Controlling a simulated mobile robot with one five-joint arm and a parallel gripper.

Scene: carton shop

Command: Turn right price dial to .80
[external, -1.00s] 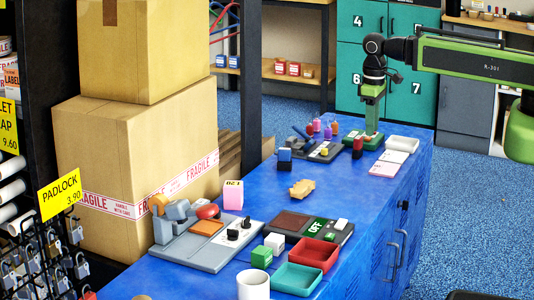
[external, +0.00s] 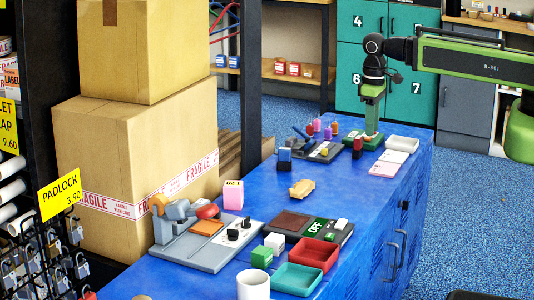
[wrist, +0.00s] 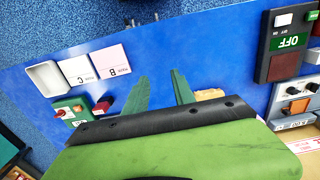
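The grey price machine (external: 205,250) stands at the front left of the blue bench in the external view. Two small dark dials (external: 233,235) with pale markings sit at its right end, the right one (external: 246,223) slightly farther back. Their settings are too small to read. The machine is partly in the wrist view (wrist: 296,104), at the right edge, with its dials (wrist: 293,90) small. My gripper (external: 371,122) points down over the far end of the bench, well away from the dials. In the wrist view my gripper (wrist: 158,92) has its two green fingers spread, with nothing between them.
A dark panel with an OFF sign (external: 314,228), red tray (external: 316,255), teal tray (external: 296,278) and white mug (external: 253,286) crowd the near bench. A tan block (external: 302,188) lies mid-bench amid clear blue surface. A white tray (external: 402,144) stands near my gripper.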

